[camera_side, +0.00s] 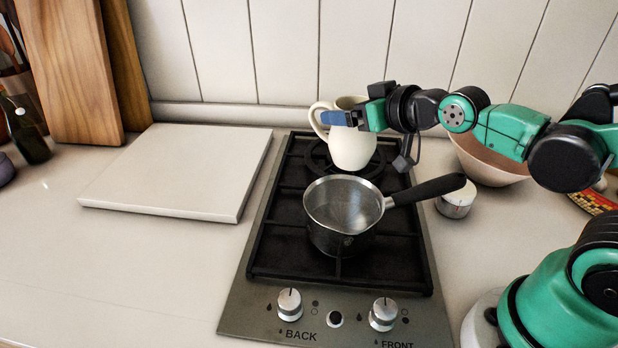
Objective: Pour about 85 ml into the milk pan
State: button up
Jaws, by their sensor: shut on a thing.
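The hob (237,306) has two knobs at its front. A white board (160,205) lies to the left, with wooden boards (75,70) and a dark bottle (28,135) behind. A bowl (487,163) and a small white timer (456,200) stand right. The front left counter is clear.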

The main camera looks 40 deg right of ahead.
jog(key=shift+r, duration=0.1)
jog(key=d+r+m+g+h, duration=0.5)
jog(key=d+m+g+h, duration=0.3)
jog(key=m+g+h, duration=0.8)
notch_tip(320, 180, down, 10)
jog(key=m+t+y, duration=0.2)
jog(key=shift+w+d, duration=0.15)
jog(key=shift+w, duration=0.25)
dwell(0.3)
jog(key=shift+r, duration=0.1)
